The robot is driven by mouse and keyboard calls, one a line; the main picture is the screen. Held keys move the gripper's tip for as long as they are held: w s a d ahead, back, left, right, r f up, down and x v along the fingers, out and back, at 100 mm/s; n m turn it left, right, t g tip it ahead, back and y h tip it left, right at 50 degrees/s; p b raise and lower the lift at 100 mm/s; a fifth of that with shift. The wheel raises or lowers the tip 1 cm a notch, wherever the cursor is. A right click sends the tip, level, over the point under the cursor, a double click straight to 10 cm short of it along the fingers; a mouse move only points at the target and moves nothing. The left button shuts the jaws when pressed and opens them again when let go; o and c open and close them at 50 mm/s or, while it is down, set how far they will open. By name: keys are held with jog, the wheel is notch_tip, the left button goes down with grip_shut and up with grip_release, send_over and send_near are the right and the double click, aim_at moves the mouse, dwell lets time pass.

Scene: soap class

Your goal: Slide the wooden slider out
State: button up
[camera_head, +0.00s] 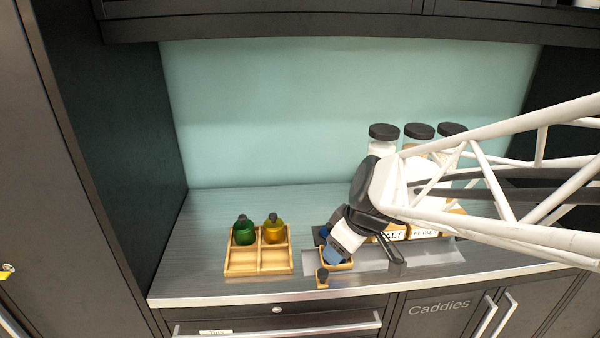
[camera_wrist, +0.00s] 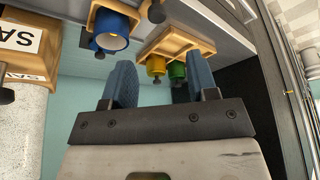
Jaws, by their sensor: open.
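The wooden slider shows in the head view as a light wood piece (camera_head: 322,284) with a dark round knob, near the counter's front edge. My arm hides much of it. In the wrist view, which is upside down, the wooden slider (camera_wrist: 131,9) holds a blue cup-like thing (camera_wrist: 110,41), with a dark knob at its end. My gripper (camera_wrist: 161,78) is open, its two blue-grey fingers apart with nothing between them. In the head view my gripper (camera_head: 334,254) is angled down right over the slider; I cannot tell whether it touches.
A wooden tray (camera_head: 260,262) with compartments holds a green bottle (camera_head: 244,233) and a yellow bottle (camera_head: 273,231) to the left. Several dark-lidded jars (camera_head: 383,138) stand behind my arm, with labelled wooden fronts (camera_head: 425,233). The counter (camera_head: 205,210) is clear at the back left.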

jog(key=shift+s+d+r, duration=0.1)
jog(key=shift+r, duration=0.25)
dwell(0.3)
jog(key=shift+s+d+r, duration=0.1)
jog(key=shift+s+r, duration=0.4)
jog(key=shift+r, duration=0.35)
jog(key=shift+s+r, duration=0.5)
jog(key=shift+r, duration=0.3)
jog(key=shift+s+d+r, duration=0.1)
jog(key=shift+s+r, duration=0.4)
jog(key=shift+r, duration=0.35)
jog(key=s+d+m+h, duration=0.3)
jog(key=s+d+m, duration=0.2)
jog(key=s+m, duration=0.4)
jog(key=shift+s+f+g, duration=0.3)
jog(key=shift+s, duration=0.4)
